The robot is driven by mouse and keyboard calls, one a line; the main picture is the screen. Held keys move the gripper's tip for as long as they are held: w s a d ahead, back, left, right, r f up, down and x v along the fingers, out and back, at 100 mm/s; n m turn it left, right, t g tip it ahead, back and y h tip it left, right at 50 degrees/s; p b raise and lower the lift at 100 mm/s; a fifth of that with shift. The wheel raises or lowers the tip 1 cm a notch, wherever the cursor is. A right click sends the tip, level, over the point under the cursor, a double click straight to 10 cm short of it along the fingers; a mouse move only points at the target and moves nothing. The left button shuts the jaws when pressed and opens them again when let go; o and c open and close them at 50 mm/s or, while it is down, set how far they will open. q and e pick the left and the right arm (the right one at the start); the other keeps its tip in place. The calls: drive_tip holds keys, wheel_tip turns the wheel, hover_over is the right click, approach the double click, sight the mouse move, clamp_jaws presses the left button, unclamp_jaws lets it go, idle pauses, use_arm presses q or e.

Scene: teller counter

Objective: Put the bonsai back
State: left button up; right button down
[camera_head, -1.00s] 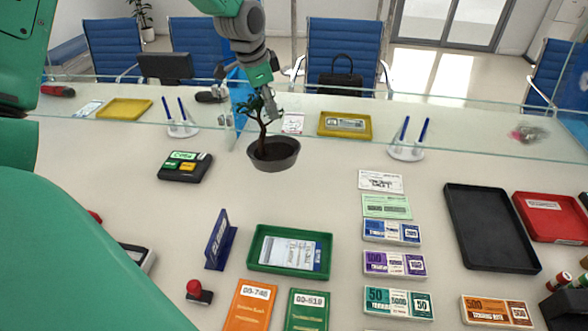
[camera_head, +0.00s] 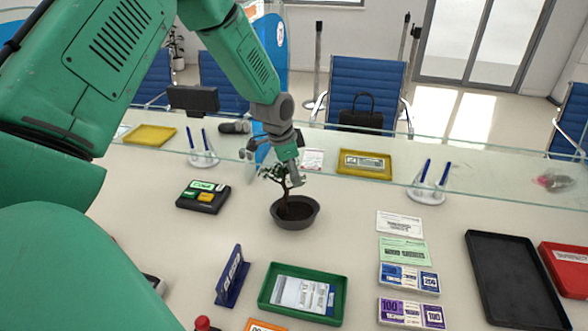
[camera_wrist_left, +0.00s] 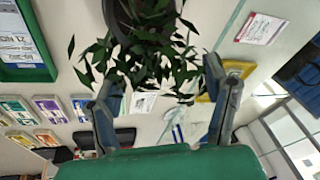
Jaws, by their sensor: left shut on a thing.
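The bonsai (camera_head: 295,212), a small leafy tree in a dark grey round pot, is over the teller counter (camera_head: 345,235), behind the green tray and right of the black key device. It looks upright; I cannot tell whether the pot touches the counter. My left gripper (camera_head: 291,177) comes down from above and is shut on the upper part of the tree. In the left wrist view, the leaves (camera_wrist_left: 150,60) lie between and beyond the two fingers (camera_wrist_left: 165,95), and the pot (camera_wrist_left: 118,14) shows at the top edge. The leaves hide the grip point. My right gripper is not in view.
A glass screen (camera_head: 480,190) runs behind the bonsai, with a yellow tray (camera_head: 388,167) beyond it. The green tray (camera_head: 337,305), blue sign (camera_head: 232,278) and black device (camera_head: 202,197) stand nearby. Banknote bundles (camera_head: 408,280) and a black tray (camera_head: 495,280) lie right.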

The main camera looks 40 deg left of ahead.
use_arm(q)
drive_tip(key=o, duration=1.7)
drive_tip(key=shift+f, duration=0.1)
drive_tip(key=shift+c, duration=0.2)
drive_tip(key=v, duration=1.2)
drive_tip(key=shift+s, duration=0.1)
